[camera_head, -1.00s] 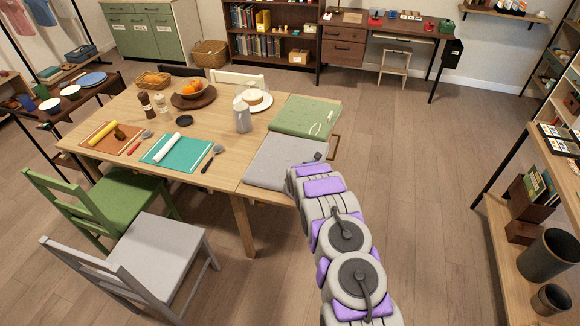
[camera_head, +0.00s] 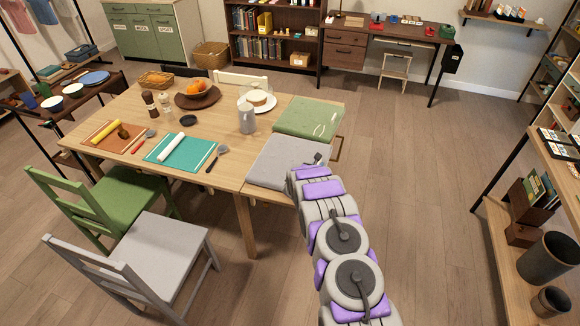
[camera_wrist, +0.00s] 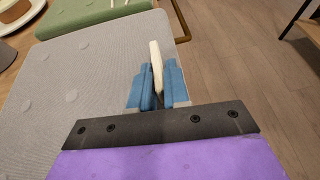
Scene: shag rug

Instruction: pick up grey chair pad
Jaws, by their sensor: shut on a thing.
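The grey chair pad (camera_head: 280,162) lies flat at the table's right end, in front of the green pad (camera_head: 308,117). In the wrist view the grey pad (camera_wrist: 75,85) fills the left side, its right edge beside my fingers. My gripper (camera_head: 318,158) is at the pad's right side. In the wrist view its blue fingers (camera_wrist: 158,82) are shut on a pale strip (camera_wrist: 156,62) at the pad's edge, which looks like the pad's tie. Part of the pad's near right corner is hidden by my arm in the head view.
The wooden table (camera_head: 225,160) also holds a grey jug (camera_head: 247,119), a plate with food, a fruit bowl and place mats. A grey chair (camera_head: 160,250) and a green chair (camera_head: 115,200) stand at the front left. Floor right of the table is clear up to the shelf (camera_head: 515,260).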

